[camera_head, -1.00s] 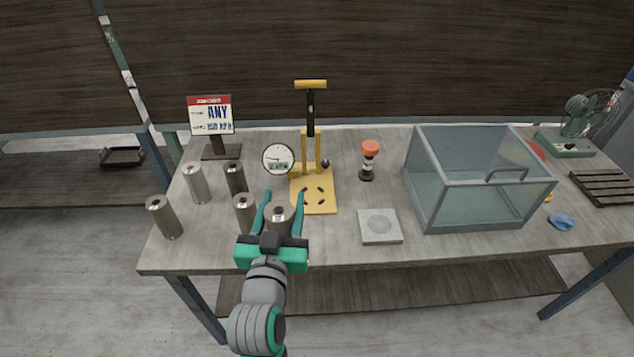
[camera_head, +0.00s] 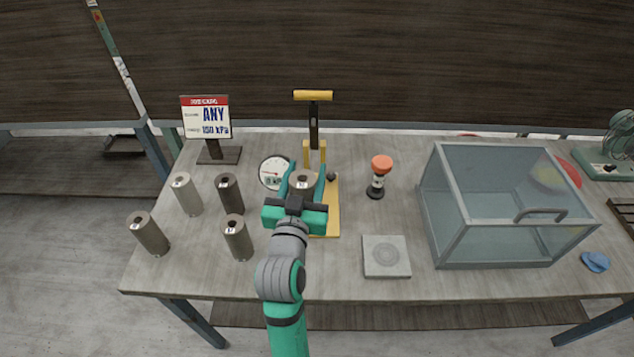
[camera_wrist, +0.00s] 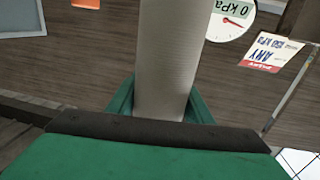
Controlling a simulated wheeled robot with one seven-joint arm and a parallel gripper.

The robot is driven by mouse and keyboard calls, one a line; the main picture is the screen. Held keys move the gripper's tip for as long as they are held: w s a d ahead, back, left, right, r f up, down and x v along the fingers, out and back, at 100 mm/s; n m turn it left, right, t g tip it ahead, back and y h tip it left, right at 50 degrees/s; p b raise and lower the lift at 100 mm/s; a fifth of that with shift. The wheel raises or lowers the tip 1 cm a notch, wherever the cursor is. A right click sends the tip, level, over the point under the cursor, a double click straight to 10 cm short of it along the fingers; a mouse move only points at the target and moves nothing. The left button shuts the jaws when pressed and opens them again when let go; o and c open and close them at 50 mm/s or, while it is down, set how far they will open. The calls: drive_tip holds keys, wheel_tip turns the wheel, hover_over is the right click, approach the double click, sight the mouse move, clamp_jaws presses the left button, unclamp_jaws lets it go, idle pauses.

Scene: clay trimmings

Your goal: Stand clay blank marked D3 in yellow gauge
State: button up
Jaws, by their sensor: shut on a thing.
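My gripper (camera_head: 303,184) is shut on a grey-brown clay cylinder (camera_head: 303,178), held in front of the yellow gauge (camera_head: 332,215). In the wrist view the held cylinder (camera_wrist: 173,60) stands between the green fingers; its mark cannot be read. The gauge has a yellow base plate, a post and a T-handle (camera_head: 313,96), with a round dial (camera_head: 275,173) at its left. In the wrist view the dial (camera_wrist: 232,15) reads near 0 kPa. My gripper hides much of the base plate, and whether the cylinder touches it cannot be told.
Several clay cylinders stand at the left, including a pale one (camera_head: 186,194) and a dark one (camera_head: 229,194). A sign (camera_head: 206,118) stands behind them. An orange-topped timer (camera_head: 379,177), a grey square plate (camera_head: 386,257) and a glass box (camera_head: 500,205) are to the right.

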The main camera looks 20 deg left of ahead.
drive_tip(key=w+f, duration=0.8)
drive_tip(key=f, duration=0.2)
drive_tip(key=shift+w+a+f, duration=0.25)
drive_tip(key=shift+w, duration=0.05)
drive_tip(key=shift+f, duration=0.1)
drive_tip(key=o, duration=1.5)
drive_tip(key=shift+f, duration=0.1)
drive_tip(key=shift+o, duration=0.2)
drive_tip(key=s, duration=0.4)
drive_tip(key=s+d, duration=0.1)
drive_tip(key=s, duration=0.3)
drive_tip(key=s+d, duration=0.1)
drive_tip(key=s, duration=0.3)
